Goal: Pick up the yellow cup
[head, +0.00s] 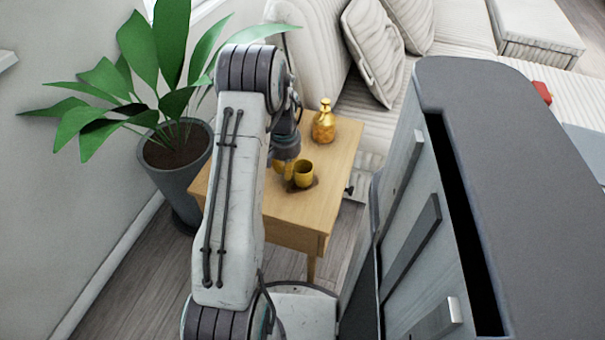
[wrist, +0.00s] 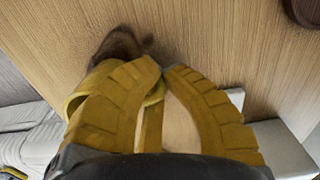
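The yellow cup (head: 304,174) stands upright on the wooden side table (head: 340,148). My gripper (head: 288,168) is down at the cup's left side in the head view, and my arm hides part of it. In the wrist view, the yellow fingers of my gripper (wrist: 163,72) converge with their tips close together. The cup (wrist: 100,76) shows behind the left finger, with part of its rim between the fingers. I cannot tell whether the cup's wall is between the tips.
A potted plant (head: 178,165) is on the left, a pale sofa (head: 375,120) behind. A grey-topped cabinet (head: 510,170) stands close on the right. The table's front is bare.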

